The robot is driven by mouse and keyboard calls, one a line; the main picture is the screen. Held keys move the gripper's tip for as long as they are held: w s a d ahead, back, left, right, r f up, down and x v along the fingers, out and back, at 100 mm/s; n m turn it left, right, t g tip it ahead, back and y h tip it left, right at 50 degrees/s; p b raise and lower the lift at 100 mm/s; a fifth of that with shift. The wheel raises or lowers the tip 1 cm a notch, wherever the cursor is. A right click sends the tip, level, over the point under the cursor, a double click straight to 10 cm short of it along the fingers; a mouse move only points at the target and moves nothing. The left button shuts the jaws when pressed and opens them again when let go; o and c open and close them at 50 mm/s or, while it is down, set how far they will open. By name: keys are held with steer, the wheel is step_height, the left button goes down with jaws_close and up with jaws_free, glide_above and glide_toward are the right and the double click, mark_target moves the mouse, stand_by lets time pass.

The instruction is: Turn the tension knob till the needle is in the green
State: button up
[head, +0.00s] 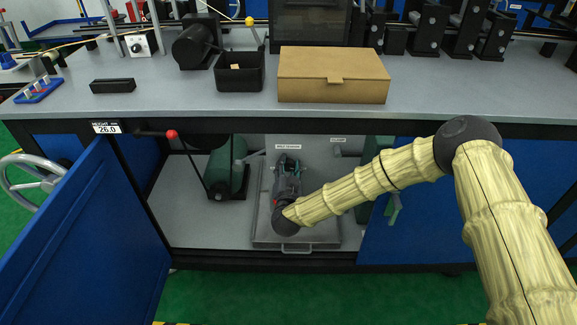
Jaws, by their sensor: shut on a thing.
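My gripper (288,164) is inside the open cabinet under the bench, up against the grey back panel just below a small white label (288,147). The label's print is too small to read surely, but it may name the tension. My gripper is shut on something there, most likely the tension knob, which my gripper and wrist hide. I cannot make out a needle or a green band in this view. A small white box (141,43) with a dark round part stands on the bench at the upper left; its face is too small to read.
The blue cabinet door (88,240) stands open at left, with a handwheel (32,184) beyond it. A cardboard box (332,75) and black bin (240,72) stand on the bench (190,100) above.

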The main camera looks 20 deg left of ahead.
steer(key=m, duration=0.5)
steer(key=shift+m, duration=0.3)
stand_by(0.4)
steer(key=o, duration=1)
steer(key=v, duration=1.2)
